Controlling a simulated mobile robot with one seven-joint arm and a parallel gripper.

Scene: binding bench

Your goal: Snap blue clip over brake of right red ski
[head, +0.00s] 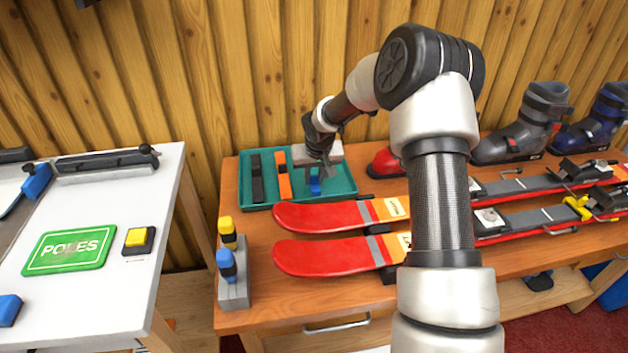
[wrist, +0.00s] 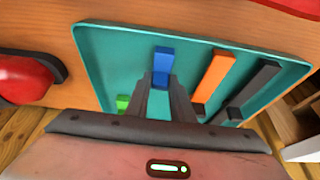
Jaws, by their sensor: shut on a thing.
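My gripper (wrist: 165,92) is in the teal tray (head: 340,187), its two fingers shut on the blue clip (wrist: 162,66). The clip's blue end sticks out past the fingertips; in the head view the clip (head: 315,186) shows just below my gripper (head: 315,175). Two red skis, a far one (head: 325,216) and a near one (head: 325,256), lie side by side on the wooden bench (head: 260,322). My arm hides their middle parts. A yellow clip (head: 578,207) sits at the bindings on the right. I cannot clearly make out the brakes.
The tray also holds an orange bar (wrist: 214,80), a black bar (wrist: 252,90) and a green piece (wrist: 122,103). A red boot (head: 386,162) and grey boot (head: 520,130) stand behind the skis. A grey block (head: 234,285) with yellow and blue tools stands at the bench's left end.

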